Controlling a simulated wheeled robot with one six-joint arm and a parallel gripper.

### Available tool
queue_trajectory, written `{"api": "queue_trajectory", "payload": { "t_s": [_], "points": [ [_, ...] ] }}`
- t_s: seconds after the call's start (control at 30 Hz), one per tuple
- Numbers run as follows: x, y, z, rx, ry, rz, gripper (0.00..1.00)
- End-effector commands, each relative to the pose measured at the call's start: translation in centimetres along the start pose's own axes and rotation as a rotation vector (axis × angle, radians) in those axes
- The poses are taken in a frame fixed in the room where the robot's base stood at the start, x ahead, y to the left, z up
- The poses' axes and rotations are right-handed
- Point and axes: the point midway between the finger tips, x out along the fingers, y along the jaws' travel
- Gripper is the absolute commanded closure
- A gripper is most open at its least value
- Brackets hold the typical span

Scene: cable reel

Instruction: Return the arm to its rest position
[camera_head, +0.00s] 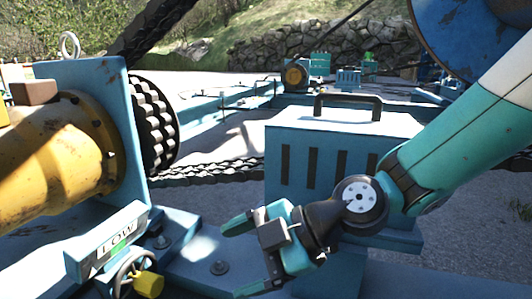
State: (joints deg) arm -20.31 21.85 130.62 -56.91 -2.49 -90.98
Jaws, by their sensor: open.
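My arm (455,142) comes in from the right edge and reaches down to the left. My gripper (236,258) is at the lower middle, in front of the blue box. Its teal jaws are apart, with nothing between them. It is above the blue frame and to the right of the small sign and handwheel, apart from both. The rest of my arm beyond the right edge is out of view.
A blue box (290,163) with a black handle stands behind my gripper. At left are a yellow motor (60,160), a toothed black wheel (155,125), a "LOW" sign (108,243) and a handwheel (132,272). A blue reel (465,38) is at upper right.

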Motion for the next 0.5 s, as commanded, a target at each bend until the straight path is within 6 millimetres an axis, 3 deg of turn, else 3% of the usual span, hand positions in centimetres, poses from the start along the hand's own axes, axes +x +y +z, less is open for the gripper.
{"api": "queue_trajectory", "payload": {
  "t_s": [0.03, 0.1, 0.3, 0.5],
  "points": [
    [-3.2, 0.8, -3.0, 0.108, -0.056, -0.034, 0.17],
    [-6.5, 0.3, -4.8, 0.302, -0.155, -0.079, 0.17],
    [-15.2, -1.9, -8.7, 0.855, -0.462, -0.067, 0.17],
    [-22.2, -4.2, -11.6, 1.318, -0.708, 0.083, 0.17]
  ]
}}
